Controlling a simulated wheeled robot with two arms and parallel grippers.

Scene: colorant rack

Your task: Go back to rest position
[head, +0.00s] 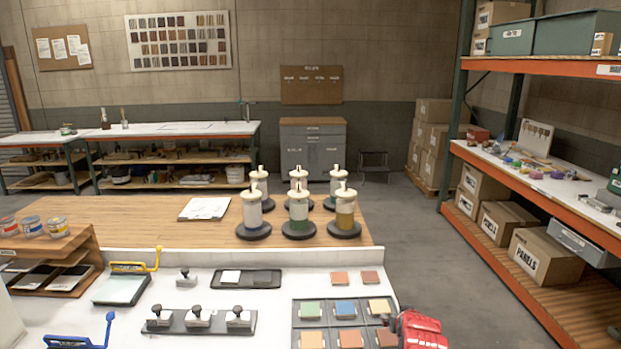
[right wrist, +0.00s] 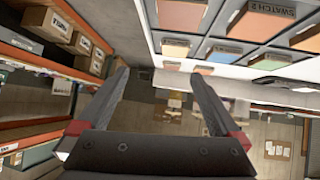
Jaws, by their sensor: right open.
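My right gripper (right wrist: 161,76) is open, with two dark fingers spread apart and nothing between them in the right wrist view. In the head view, a red part of my right arm shows at the bottom edge, at the right corner of the white table (head: 270,320). It is beside the swatch tray (head: 297,335), which holds several coloured square swatches; the tray also shows at the top of the right wrist view (right wrist: 232,49). The fingertips are hard to make out in the head view. My left gripper is in neither view.
Pump dispensers (head: 299,212) stand on the wooden table behind. An orange-edged shelf (head: 505,180) with boxes is on the right. The floor (head: 410,240) between is clear.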

